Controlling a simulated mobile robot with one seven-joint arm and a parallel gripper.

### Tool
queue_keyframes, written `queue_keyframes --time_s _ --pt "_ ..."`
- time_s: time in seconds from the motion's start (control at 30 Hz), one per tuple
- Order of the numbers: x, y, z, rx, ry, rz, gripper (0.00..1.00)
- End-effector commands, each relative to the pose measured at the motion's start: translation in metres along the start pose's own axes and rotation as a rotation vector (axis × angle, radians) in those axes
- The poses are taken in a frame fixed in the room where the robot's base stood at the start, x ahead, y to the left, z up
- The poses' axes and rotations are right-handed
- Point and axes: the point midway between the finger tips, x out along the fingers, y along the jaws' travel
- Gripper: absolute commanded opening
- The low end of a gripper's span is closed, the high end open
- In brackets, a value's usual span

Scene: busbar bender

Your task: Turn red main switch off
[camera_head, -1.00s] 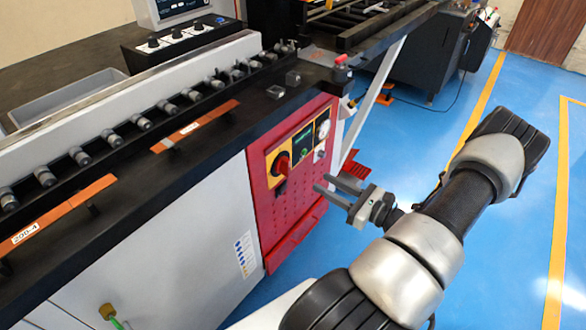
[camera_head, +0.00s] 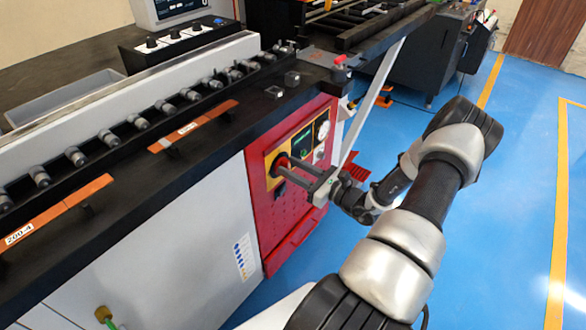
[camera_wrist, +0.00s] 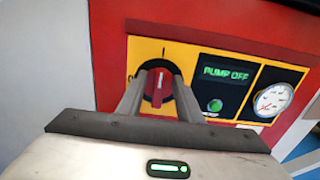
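The red main switch (camera_wrist: 158,85) is a red knob on a black round base on a yellow plate. In the wrist view its grip ridge stands about upright. In the head view the switch (camera_head: 279,163) is partly hidden by my fingers. My gripper (camera_head: 282,168) is open, with one finger on either side of the knob. In the wrist view the fingers (camera_wrist: 158,98) flank the red knob, with gaps showing near its sides. I cannot tell whether either finger touches it.
A display reading "PUMP OFF" (camera_wrist: 226,73), a green button (camera_wrist: 215,105) and a round gauge (camera_wrist: 272,100) sit right of the switch. The red panel (camera_head: 287,215) is on the machine's front. Blue floor (camera_head: 500,215) lies open at right.

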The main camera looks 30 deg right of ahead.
Motion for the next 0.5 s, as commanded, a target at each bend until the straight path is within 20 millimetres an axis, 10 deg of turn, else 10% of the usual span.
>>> queue_keyframes --time_s 0.2,0.5 --pt "-0.0004 0.0000 -0.0001 0.000 0.000 0.000 0.01" --pt "-0.0006 0.0004 -0.0003 -0.019 0.000 0.000 0.00"
